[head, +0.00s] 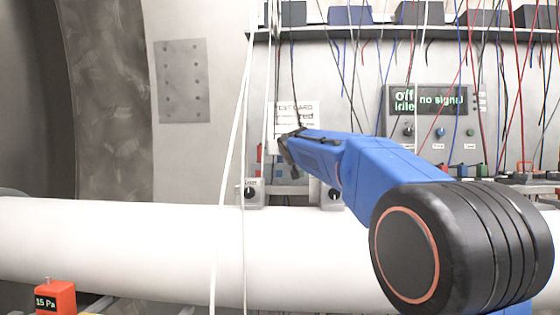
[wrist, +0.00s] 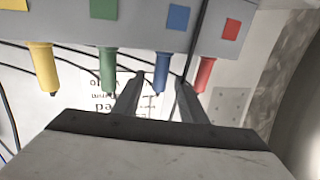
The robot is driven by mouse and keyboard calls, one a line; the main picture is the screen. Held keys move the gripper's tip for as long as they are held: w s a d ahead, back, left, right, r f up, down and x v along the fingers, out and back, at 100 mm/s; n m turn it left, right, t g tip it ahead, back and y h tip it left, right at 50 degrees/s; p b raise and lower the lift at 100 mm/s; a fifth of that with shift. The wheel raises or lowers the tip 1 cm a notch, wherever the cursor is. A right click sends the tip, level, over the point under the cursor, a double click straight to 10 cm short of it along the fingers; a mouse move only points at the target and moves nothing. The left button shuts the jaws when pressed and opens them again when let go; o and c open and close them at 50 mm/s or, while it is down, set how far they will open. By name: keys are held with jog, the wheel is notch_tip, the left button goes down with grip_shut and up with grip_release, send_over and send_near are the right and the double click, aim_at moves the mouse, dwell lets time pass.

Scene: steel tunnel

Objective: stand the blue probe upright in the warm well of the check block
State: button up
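The blue probe (wrist: 161,72) hangs from a grey holder (wrist: 130,24) with coloured squares in the wrist view, its tip pointing down the picture. My gripper (wrist: 160,78) is open, with one dark finger on each side of the probe in the picture and a gap on both sides. I cannot tell whether the probe is at fingertip depth. In the head view my gripper (head: 286,152) is small and dark before the back wall, and the probe is not clear there. I cannot make out the check block or its warm well in either view.
Yellow (wrist: 43,68), green (wrist: 108,68) and red (wrist: 204,72) probes hang beside the blue one. A thick white pipe (head: 120,245) crosses low in front. White cables (head: 236,150) hang before the wall. An orange gauge box (head: 55,298) reads "15 Pa".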

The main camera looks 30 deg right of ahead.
jog(key=shift+x, duration=0.95)
jog(key=shift+c, duration=0.5)
grip_shut()
